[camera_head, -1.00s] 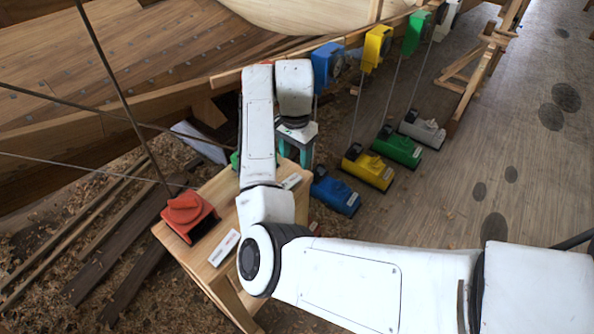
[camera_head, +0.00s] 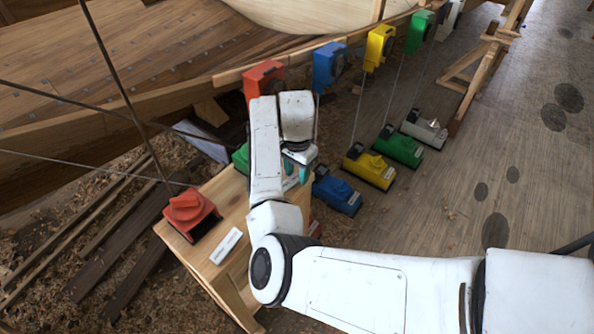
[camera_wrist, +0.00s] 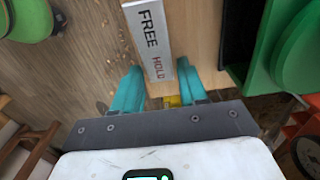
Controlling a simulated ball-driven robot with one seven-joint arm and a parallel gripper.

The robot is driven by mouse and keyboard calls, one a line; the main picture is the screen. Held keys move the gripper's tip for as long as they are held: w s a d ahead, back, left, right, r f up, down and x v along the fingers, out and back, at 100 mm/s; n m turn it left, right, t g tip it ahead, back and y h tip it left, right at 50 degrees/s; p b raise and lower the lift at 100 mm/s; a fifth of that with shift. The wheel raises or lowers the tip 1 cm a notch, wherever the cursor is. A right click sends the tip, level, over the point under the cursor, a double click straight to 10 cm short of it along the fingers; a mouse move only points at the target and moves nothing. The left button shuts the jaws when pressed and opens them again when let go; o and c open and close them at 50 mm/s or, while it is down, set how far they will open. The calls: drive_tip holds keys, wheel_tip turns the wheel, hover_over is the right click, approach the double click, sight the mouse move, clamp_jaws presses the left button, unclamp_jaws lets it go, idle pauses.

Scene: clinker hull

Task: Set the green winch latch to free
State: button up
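The green winch latch (camera_head: 240,158) sits on the wooden bench, mostly hidden behind my arm in the head view. In the wrist view a green housing with a rounded green part (camera_wrist: 298,48) stands at the right, cut off by the frame edge; I take it for this latch. Its setting cannot be read. A label plate (camera_wrist: 150,38) reading FREE and HOLD lies left of it. My gripper (camera_wrist: 160,88) has its two teal fingers apart, over the plate's HOLD end, with the green housing to their right. It looks empty. In the head view the fingers are partly hidden.
A red latch (camera_head: 190,213) stands on the bench's near left corner, beside another label plate (camera_head: 226,245). Blue (camera_head: 336,192), yellow (camera_head: 369,168), green (camera_head: 398,147) and grey units stand on the floor to the right. Coloured blocks line the hull rail.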

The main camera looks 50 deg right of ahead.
drive_tip(key=c, duration=0.7)
drive_tip(key=shift+c, duration=0.2)
drive_tip(key=shift+r, duration=0.1)
drive_tip(key=shift+a+r+h+p, duration=0.1)
drive_tip(key=shift+a+h+p, duration=0.1)
drive_tip(key=shift+h, duration=0.45)
drive_tip(key=shift+a+r+h+p, duration=0.1)
drive_tip(key=shift+a+h, duration=0.05)
drive_tip(key=shift+h, duration=0.5)
drive_tip(key=shift+a+r+h+b, duration=0.15)
drive_tip(key=shift+a+h+b, duration=0.15)
drive_tip(key=shift+h, duration=0.45)
drive_tip(key=shift+a+r+h+b, duration=0.15)
drive_tip(key=shift+h+b, duration=0.2)
drive_tip(key=shift+h, duration=0.4)
drive_tip(key=o, duration=1.1)
drive_tip(key=shift+c, duration=0.2)
drive_tip(key=shift+r, duration=0.1)
